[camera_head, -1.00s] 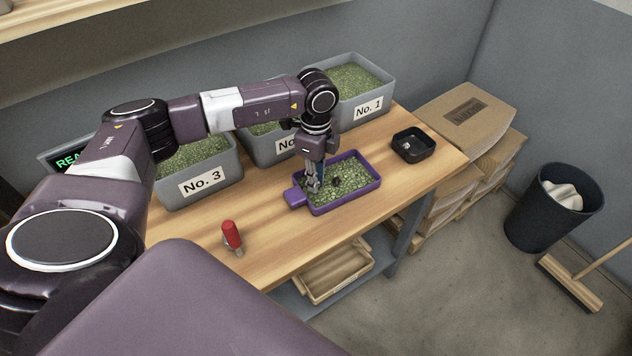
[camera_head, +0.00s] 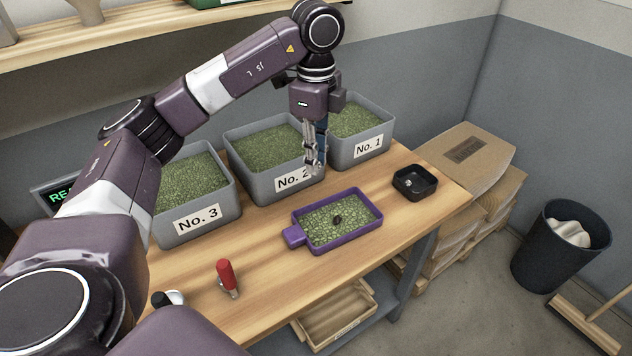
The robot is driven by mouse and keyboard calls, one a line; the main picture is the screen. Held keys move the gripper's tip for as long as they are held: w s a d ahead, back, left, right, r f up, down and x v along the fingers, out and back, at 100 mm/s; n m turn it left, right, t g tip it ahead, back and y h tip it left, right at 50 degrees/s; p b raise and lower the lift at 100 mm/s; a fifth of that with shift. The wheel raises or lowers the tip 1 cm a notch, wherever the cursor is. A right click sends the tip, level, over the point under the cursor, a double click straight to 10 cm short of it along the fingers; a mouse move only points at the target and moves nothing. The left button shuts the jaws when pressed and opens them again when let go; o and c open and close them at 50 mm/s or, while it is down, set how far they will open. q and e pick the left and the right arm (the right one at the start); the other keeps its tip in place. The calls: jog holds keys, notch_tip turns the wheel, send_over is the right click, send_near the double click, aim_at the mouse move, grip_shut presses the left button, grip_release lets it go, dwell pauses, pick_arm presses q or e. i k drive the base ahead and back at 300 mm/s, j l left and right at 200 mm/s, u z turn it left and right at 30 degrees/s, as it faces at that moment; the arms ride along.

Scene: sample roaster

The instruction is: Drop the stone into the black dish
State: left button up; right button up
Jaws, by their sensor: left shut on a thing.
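My left gripper (camera_head: 314,168) points down above the bench, higher than the purple tray (camera_head: 341,243) and in front of bin No. 2. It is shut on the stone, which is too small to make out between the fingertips. The purple tray holds green beans, with one dark lump (camera_head: 337,219) on top. The black dish (camera_head: 426,190) stands on the bench to the right of the tray, with a small pale thing (camera_head: 407,183) inside. My right gripper is not in view.
Grey bins No. 3 (camera_head: 203,237), No. 2 (camera_head: 262,189) and No. 1 (camera_head: 349,160), full of green beans, line the back. Bare bench lies between the tray and the black dish.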

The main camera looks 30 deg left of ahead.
aim_at(413, 179)
jog(key=i+l, duration=0.65)
jog(key=i, duration=0.25)
